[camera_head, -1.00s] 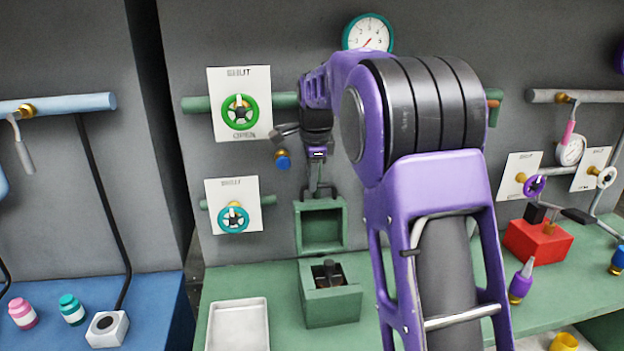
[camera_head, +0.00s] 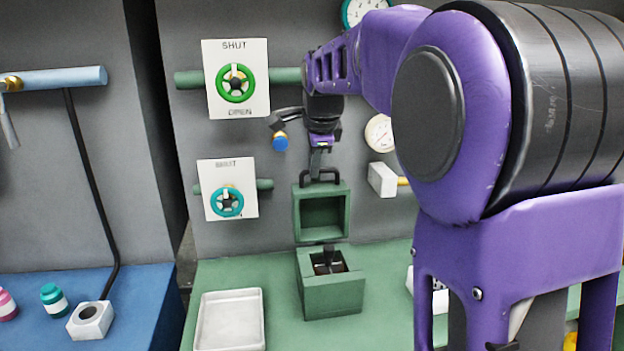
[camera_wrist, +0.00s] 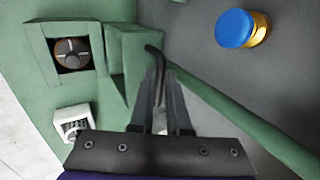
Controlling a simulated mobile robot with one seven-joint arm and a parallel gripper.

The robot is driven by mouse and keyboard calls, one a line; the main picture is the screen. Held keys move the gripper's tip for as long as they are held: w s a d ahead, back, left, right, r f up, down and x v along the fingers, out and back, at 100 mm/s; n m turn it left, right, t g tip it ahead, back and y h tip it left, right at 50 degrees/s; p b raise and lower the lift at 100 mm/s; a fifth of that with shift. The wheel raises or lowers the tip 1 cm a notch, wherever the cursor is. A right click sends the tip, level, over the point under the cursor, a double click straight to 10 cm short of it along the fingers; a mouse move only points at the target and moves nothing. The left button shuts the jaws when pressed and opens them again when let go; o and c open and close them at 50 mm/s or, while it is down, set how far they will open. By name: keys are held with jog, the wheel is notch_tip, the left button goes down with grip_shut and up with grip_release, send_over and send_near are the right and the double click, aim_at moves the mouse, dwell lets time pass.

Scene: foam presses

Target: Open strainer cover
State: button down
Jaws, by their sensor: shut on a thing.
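The strainer is a green box (camera_head: 332,296) on the green bench, with its square top open and a dark insert (camera_head: 328,262) showing inside. Its green cover (camera_head: 299,218) stands upright behind the box, hollow side facing out. A black handle (camera_head: 334,178) is on the cover's upper edge. My gripper (camera_head: 319,168) is above the cover, shut on this handle. In the wrist view the fingers (camera_wrist: 158,98) close around the dark handle (camera_wrist: 157,62), beside the cover (camera_wrist: 128,50). The round brown insert (camera_wrist: 72,52) shows in the open box there.
A white tray (camera_head: 230,318) lies left of the strainer. A green valve wheel (camera_head: 236,97) and a teal one (camera_head: 228,210) are on the wall at left. A blue-capped fitting (camera_head: 280,142) is close left of my gripper. A gauge (camera_head: 380,133) is at right.

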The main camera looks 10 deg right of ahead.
jog(key=s, duration=0.3)
